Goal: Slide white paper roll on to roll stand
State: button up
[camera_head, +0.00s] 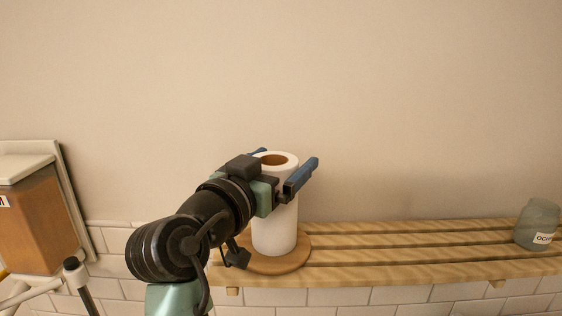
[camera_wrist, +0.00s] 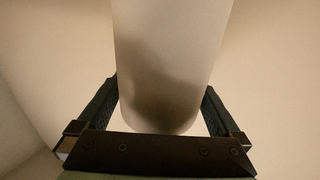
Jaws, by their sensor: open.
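The white paper roll (camera_head: 275,226) stands upright over the round wooden base of the roll stand (camera_head: 297,257) on the slatted shelf. The brown core opening shows at its top, and no post tip shows there. My gripper (camera_head: 288,167) is open around the upper part of the roll, one blue finger on each side. In the wrist view the roll (camera_wrist: 170,60) lies between the open fingers (camera_wrist: 160,105). The stand's post is hidden. Whether the fingers touch the roll I cannot tell.
The slatted wooden shelf (camera_head: 420,254) runs to the right and is clear up to a glass jar (camera_head: 538,224) with a partly visible label. A bin of orange-brown material (camera_head: 38,222) stands at the left. A plain wall is behind.

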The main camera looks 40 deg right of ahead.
jog(key=b+v, duration=0.5)
jog(key=v, duration=0.7)
jog(key=shift+s+a, duration=0.25)
jog(key=shift+a, duration=0.1)
jog(key=shift+w, duration=0.1)
jog(key=w+a+r+n+t+y, duration=0.3)
jog(key=a+r+n+t, duration=0.15)
jog(key=t, duration=0.35)
jog(key=s+a+r+n+t+y, duration=0.8)
jog(key=s+a+r+t+y, duration=0.1)
jog(key=a+y, duration=0.4)
jog(key=r+t, duration=0.1)
jog(key=t, duration=0.1)
jog(key=shift+s+r+t, duration=0.3)
